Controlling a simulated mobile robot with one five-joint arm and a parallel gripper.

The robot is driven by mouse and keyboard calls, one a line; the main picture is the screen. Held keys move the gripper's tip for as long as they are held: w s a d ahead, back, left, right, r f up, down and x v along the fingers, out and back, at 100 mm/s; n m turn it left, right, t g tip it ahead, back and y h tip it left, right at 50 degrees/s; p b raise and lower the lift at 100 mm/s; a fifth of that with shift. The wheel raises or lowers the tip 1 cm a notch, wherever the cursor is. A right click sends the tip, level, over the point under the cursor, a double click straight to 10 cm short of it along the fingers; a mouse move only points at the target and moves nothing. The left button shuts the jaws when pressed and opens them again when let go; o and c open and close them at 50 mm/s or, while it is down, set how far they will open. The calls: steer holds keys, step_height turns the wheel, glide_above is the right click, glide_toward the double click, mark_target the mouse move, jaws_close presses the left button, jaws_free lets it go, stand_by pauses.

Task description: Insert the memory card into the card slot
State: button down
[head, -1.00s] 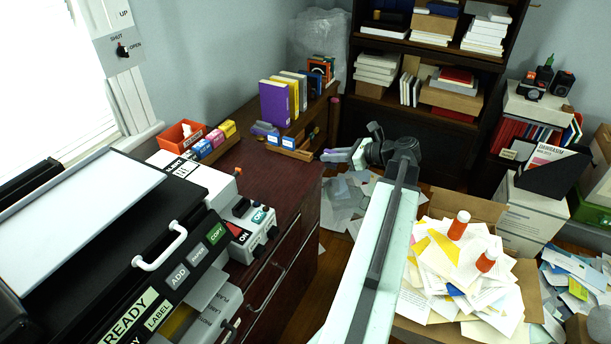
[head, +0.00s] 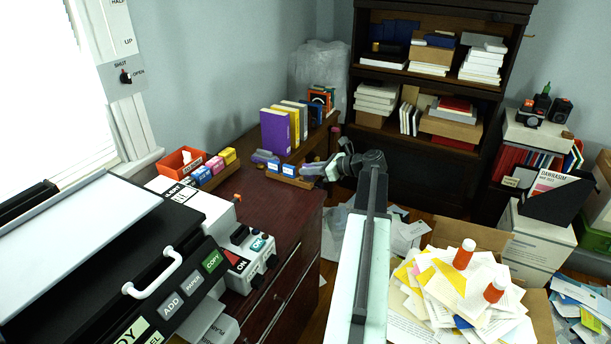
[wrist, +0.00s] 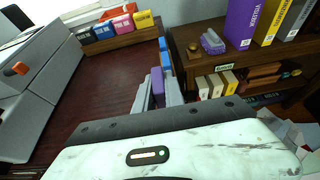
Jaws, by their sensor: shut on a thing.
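My gripper (head: 312,170) is at the end of my outstretched arm, near the low wooden organiser at the far end of the dark red desk. In the wrist view its fingers (wrist: 159,90) are shut on a small purple piece (wrist: 157,82), which looks like the memory card. The fingers hide part of it. The printer (head: 110,240) stands at the left in the head view, with a white control box (head: 247,250) beside it. I cannot make out the card slot in either view.
The desk top (wrist: 110,80) is bare left of my gripper. Small blue boxes (head: 289,169) stand close by it, and upright books (head: 275,132) stand behind. Coloured boxes (head: 203,175) line the desk's back edge. A paper-filled carton (head: 535,310) is at the right.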

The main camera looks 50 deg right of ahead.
mark_target(304, 165)
steer(key=w, duration=0.1)
steer(key=w+d, duration=0.1)
steer(key=w, duration=0.1)
steer(key=shift+w+f, duration=0.1)
steer(key=shift+f, duration=0.1)
steer(key=f+b, duration=0.3)
steer(key=b, duration=0.1)
steer(key=shift+s+a+f, duration=0.15)
steer(key=shift+s+f, duration=0.05)
steer(key=shift+s, duration=0.1)
steer(key=shift+r+p, duration=0.25)
steer(key=shift+p, duration=0.05)
steer(key=shift+f, duration=0.2)
steer(key=c, duration=1.4)
jaws_free()
steer(key=shift+c, duration=0.2)
steer(key=p+v, duration=0.3)
steer(key=v, duration=0.4)
steer(key=shift+s+r, duration=0.15)
steer(key=shift+r, duration=0.15)
steer(key=shift+s, duration=0.2)
